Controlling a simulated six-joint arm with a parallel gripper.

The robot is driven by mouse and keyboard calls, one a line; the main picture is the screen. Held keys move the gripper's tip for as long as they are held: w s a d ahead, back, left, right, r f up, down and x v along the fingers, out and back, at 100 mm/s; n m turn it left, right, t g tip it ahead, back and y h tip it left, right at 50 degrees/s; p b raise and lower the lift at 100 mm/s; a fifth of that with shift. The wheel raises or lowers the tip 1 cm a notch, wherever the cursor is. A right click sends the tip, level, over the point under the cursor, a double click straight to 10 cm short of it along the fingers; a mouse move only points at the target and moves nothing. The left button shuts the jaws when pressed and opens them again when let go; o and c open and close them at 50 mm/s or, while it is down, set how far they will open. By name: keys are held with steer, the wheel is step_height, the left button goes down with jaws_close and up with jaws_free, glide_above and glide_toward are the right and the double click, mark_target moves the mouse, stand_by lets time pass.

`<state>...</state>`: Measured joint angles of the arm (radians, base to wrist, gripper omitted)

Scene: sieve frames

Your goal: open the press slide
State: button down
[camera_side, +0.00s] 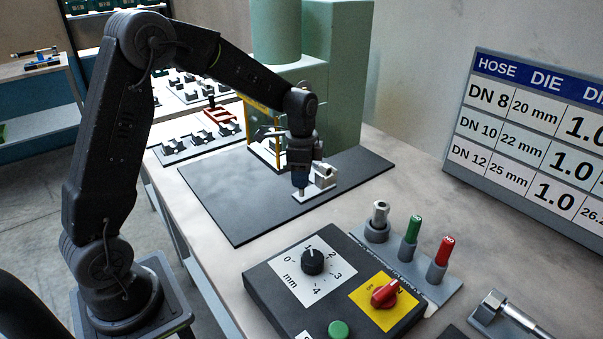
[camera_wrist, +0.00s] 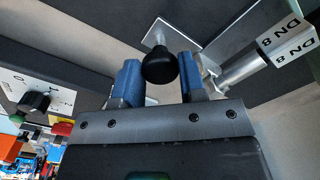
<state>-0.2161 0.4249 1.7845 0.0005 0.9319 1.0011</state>
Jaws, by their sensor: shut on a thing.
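My gripper (camera_side: 300,187) points down at a pale metal plate (camera_side: 326,187) on the dark mat, in front of the green press (camera_side: 345,90). In the wrist view, the black round knob (camera_wrist: 160,67) on a short light post sits between the two blue fingers of my gripper (camera_wrist: 158,82). The jaws are shut on the knob. The post rises from the pale plate, which also shows in the wrist view (camera_wrist: 186,32). The knob is hidden by the fingers in the side view.
A hose piece with DN 8 labels (camera_wrist: 285,42) lies right of the fingers in the wrist view. A control box (camera_side: 285,290) with dial and red switch, and a stand with silver, green and red plugs (camera_side: 411,245), are nearer the camera. The dark mat (camera_side: 225,200) is clear to the left.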

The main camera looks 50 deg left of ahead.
steer(key=s, duration=1.6)
steer(key=shift+s, duration=0.3)
steer(key=c, duration=0.7)
jaws_free()
step_height(320, 180, up, 14)
steer(key=shift+f, duration=0.1)
steer(key=s+d+n+t, duration=0.5)
steer(key=s+d+n, duration=0.1)
steer(key=d+n, duration=0.3)
steer(key=shift+s+d+f+t, duration=0.15)
steer(key=shift+d+f+t, duration=0.05)
steer(key=shift+f+t, duration=0.1)
